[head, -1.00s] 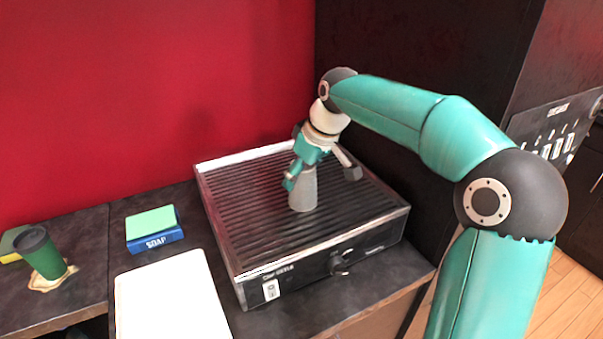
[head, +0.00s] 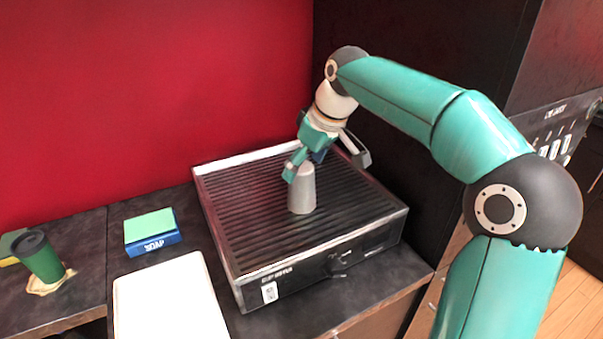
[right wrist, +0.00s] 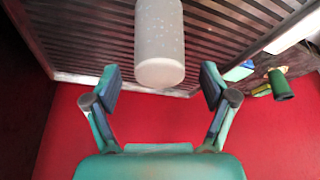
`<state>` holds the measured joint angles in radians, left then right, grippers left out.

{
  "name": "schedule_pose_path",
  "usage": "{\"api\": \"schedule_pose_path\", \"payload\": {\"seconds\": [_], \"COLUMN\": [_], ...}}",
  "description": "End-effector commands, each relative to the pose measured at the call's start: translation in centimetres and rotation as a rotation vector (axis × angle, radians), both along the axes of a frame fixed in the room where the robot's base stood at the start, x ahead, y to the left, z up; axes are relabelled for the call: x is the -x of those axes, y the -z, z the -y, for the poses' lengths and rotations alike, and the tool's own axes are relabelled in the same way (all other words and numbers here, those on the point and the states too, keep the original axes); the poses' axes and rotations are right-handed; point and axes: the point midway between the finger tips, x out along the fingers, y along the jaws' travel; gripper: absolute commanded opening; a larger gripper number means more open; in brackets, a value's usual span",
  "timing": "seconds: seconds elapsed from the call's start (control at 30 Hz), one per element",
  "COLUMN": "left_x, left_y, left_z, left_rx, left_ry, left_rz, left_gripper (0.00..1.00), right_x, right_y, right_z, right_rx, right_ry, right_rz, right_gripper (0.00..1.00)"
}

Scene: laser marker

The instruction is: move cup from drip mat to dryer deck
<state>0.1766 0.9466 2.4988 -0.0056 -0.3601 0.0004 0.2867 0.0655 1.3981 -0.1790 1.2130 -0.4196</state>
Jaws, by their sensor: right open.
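The grey speckled cup (head: 302,190) stands upright-axis with its narrow end up on the ribbed top of the dryer deck (head: 350,220), near its middle. It also shows in the right wrist view (right wrist: 159,42), beyond the fingertips. My right gripper (head: 320,158) is above and just behind the cup. Its fingers are spread, with nothing between them in the right wrist view (right wrist: 160,80). A white mat (head: 170,300), perhaps the drip mat, lies bare at the front left. My left gripper is not in view.
A blue soap box with a green top (head: 152,240) sits left of the deck. A dark-lidded green cup (head: 40,260) stands on a tan patch at far left. A red wall (head: 150,90) is behind, and a dark panel is at the right.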

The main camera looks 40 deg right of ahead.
Motion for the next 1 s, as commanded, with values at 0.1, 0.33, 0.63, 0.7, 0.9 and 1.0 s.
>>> {"api": "schedule_pose_path", "payload": {"seconds": [0.1, 0.33, 0.63, 0.7, 0.9, 1.0], "left_x": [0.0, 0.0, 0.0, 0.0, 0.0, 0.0], "left_y": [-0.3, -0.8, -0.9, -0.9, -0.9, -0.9], "left_z": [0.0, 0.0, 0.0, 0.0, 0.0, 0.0], "left_rx": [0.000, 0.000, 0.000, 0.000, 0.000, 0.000], "left_ry": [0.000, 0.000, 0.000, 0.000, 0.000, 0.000], "left_rz": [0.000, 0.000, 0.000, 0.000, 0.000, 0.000], "left_gripper": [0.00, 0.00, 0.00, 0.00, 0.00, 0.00], "right_x": [0.9, 2.4, 3.0, 3.0, 3.0, 3.0], "right_y": [-2.6, -6.1, -7.3, -7.3, -7.2, -7.3], "right_z": [0.1, 0.2, 0.2, 0.2, 0.2, 0.2], "right_rx": [0.002, 0.001, 0.000, 0.000, 0.000, 0.000], "right_ry": [0.000, -0.001, -0.001, -0.001, -0.001, -0.001], "right_rz": [0.005, 0.002, 0.000, 0.000, 0.000, 0.000], "right_gripper": [0.84, 0.84, 0.84, 0.84, 0.84, 0.84]}}
